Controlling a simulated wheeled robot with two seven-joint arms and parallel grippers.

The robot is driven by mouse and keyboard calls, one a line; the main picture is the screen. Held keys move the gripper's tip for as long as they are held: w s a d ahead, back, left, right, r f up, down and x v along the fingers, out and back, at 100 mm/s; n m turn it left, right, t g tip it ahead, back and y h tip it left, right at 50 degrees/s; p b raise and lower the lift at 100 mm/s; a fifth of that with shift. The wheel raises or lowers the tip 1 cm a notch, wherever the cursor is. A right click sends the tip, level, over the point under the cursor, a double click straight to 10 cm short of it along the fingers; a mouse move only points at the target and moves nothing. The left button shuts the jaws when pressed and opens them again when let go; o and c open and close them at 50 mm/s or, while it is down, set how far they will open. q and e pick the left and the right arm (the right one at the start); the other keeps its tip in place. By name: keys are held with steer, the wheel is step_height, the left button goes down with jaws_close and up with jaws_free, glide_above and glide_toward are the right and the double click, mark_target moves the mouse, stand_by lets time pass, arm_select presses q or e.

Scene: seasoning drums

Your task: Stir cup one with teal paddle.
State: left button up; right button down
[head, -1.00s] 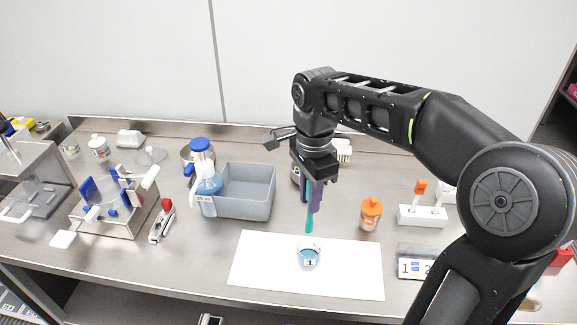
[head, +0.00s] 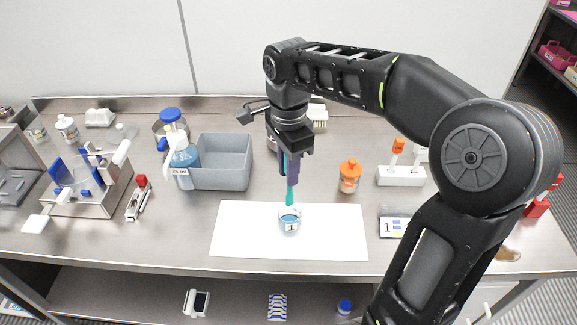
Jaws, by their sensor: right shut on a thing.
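Cup one (head: 289,226), a small clear cup with blue contents and a "1" label, stands on the white mat (head: 240,240). The teal paddle (head: 290,194) hangs upright from my right gripper (head: 290,168), which is shut on it. The paddle's lower end is at the cup's mouth in the head view; I cannot tell how deep it reaches. My left gripper is not in view.
An orange-capped jar (head: 349,177), a white holder (head: 401,176) and a numbered card (head: 394,227) are to the right. The mat around the cup is clear.

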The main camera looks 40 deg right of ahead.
mark_target(288, 194)
steer(key=shift+f+b, duration=3.1)
steer(key=shift+f, duration=1.3)
